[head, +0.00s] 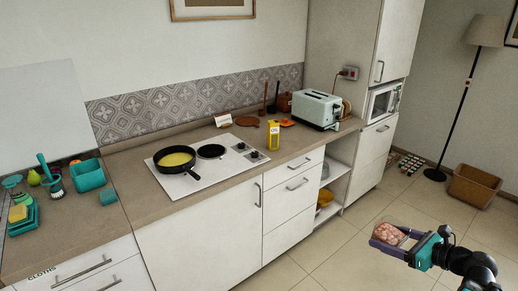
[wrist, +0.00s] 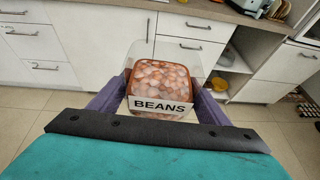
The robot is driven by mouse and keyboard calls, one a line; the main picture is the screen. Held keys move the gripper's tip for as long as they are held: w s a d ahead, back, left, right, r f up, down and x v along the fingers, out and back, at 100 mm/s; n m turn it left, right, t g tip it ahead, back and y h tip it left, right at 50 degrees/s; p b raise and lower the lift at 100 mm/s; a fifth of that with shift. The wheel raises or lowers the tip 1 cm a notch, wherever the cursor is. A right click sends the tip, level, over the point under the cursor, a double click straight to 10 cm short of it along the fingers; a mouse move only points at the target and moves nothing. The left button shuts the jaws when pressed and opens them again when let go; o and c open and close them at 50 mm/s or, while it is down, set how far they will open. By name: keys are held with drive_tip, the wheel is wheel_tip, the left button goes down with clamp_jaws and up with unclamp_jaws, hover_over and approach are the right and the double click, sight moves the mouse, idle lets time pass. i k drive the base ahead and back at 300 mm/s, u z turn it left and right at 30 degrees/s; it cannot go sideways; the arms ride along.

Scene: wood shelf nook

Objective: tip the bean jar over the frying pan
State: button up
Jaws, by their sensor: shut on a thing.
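My gripper (head: 397,243) is at the lower right in the head view, out over the tiled floor. It is shut on the bean jar (head: 388,233), a clear box with a "BEANS" label, full of pinkish-brown beans. In the wrist view the jar (wrist: 162,82) sits between the two purple fingers of my gripper (wrist: 160,98), and its beans show from above. The black frying pan (head: 175,161) rests on the left burner of the white hob, with something yellow in it. The jar is well to the right of the pan and apart from it.
A yellow oil bottle (head: 273,134) stands right of the hob (head: 216,167). A pale toaster (head: 316,108) is farther right on the counter. Teal containers (head: 88,175) are at the left. White drawers (head: 290,190) front the counter, and the floor before them is open.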

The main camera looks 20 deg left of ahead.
sight(173, 160)
drive_tip(key=z, duration=0.3)
drive_tip(key=k, duration=0.35)
drive_tip(key=u, duration=2.5)
